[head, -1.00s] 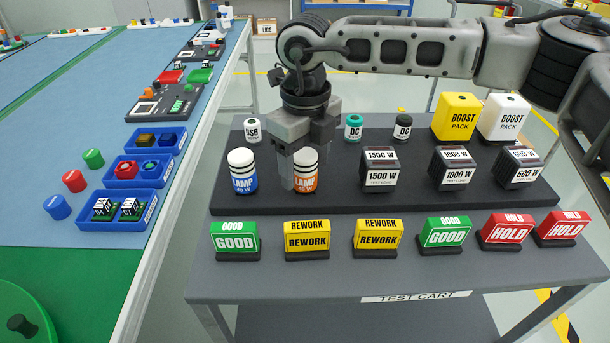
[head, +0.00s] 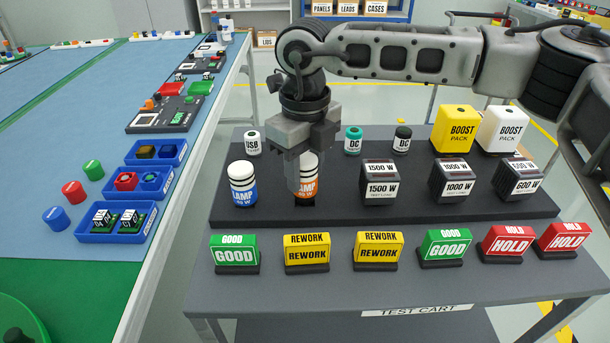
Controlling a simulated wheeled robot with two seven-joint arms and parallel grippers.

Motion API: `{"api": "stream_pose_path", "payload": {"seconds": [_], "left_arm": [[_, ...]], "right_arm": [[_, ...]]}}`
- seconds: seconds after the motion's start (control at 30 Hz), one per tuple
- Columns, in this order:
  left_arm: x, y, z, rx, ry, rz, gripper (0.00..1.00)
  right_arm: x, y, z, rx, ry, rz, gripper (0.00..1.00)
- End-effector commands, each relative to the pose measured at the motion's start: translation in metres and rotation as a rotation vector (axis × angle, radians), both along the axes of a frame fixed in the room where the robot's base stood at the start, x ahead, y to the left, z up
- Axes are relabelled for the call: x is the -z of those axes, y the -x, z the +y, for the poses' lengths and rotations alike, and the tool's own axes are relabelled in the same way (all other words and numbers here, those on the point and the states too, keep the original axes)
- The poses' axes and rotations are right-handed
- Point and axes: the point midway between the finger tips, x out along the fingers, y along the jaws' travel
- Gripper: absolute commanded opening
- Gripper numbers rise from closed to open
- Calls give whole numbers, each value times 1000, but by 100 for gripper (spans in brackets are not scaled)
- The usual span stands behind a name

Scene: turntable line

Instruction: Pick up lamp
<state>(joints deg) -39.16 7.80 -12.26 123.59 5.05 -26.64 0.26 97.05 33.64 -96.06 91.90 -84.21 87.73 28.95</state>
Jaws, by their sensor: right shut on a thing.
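Two lamps labelled LAMP are on the dark raised tier of the test cart. The blue-and-white lamp (head: 242,184) stands upright at the left of the tier. The orange-and-white lamp (head: 308,181) is to its right, in my right gripper (head: 296,180). The gripper points down and is shut on this lamp, with a finger covering the lamp's left side. A dark patch shows under the orange lamp; I cannot tell how far it is above the tier. My left gripper is not in view.
Black load blocks (head: 380,183) stand right of the orange lamp. USB (head: 253,142) and DC (head: 353,140) pieces and boost packs (head: 455,130) stand behind. Several signs (head: 307,253) line the cart's front (head: 340,290). A blue-topped line table (head: 50,150) with trays is at left.

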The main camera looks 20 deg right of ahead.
Motion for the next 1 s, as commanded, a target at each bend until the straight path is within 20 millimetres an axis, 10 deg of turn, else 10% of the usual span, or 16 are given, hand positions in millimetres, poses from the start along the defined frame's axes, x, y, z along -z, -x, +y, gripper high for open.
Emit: {"api": "stream_pose_path", "payload": {"seconds": [0.4,1.0], "left_arm": [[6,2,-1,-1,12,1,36],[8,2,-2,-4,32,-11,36]], "right_arm": [[-78,53,1,-5,0,-7,10],[-114,138,3,-1,-1,-2,10]]}}
